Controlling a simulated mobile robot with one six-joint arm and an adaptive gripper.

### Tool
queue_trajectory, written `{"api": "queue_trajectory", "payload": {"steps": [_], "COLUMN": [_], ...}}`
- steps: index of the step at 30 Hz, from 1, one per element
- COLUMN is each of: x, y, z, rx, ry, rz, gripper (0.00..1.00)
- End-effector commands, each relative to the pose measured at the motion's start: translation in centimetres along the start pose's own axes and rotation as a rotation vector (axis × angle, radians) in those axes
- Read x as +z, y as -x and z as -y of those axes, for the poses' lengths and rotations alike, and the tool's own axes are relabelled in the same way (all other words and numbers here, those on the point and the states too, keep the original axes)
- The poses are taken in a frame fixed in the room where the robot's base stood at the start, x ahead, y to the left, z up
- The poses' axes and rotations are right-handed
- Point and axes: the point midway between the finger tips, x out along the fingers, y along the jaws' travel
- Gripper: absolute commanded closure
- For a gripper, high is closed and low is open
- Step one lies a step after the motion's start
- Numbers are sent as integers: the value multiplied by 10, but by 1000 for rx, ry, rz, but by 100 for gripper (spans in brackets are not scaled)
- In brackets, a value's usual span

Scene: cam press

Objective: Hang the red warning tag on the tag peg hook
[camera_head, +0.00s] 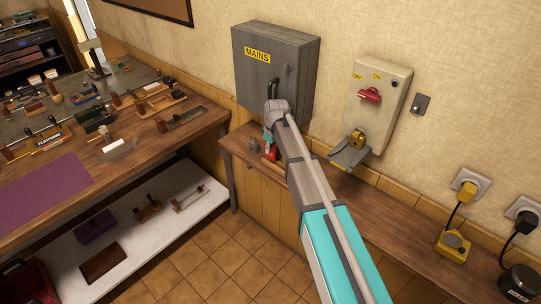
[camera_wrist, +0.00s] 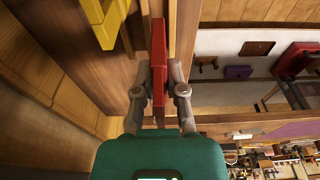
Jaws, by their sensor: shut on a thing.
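The red warning tag (camera_wrist: 158,62) is upright between my gripper's fingers, seen nearly edge-on in the wrist view. My gripper (camera_wrist: 160,92) is shut on it from both sides. In the head view the tag (camera_head: 270,153) shows as a small red and white patch by the wooden wall shelf, below the grey MAINS box. My arm hides part of my gripper there. A small dark plate with a pale nub (camera_head: 421,103) is on the wall right of the ON/OFF switch box. I cannot tell for sure whether it is the tag peg hook.
The MAINS box (camera_head: 273,68) and the switch box with a red handle (camera_head: 378,105) are on the wall. A brass padlock (camera_head: 357,138) sits below the handle, by a grey holder (camera_head: 350,155). Sockets with plugs (camera_head: 467,190) are at right; a cluttered workbench (camera_head: 190,128) is at left.

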Motion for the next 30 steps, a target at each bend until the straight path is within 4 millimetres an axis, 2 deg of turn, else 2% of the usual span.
{"api": "queue_trajectory", "payload": {"steps": [1,6,25,26,30], "x": [2,3,4,4,4], "y": [-9,-19,-25,-25,-24], "z": [0,0,0,0,0], "rx": [0,0,0,0,0], "ry": [0,0,0,0,0], "rz": [0,0,0,0,0], "gripper": [100,100,100,82,56]}}
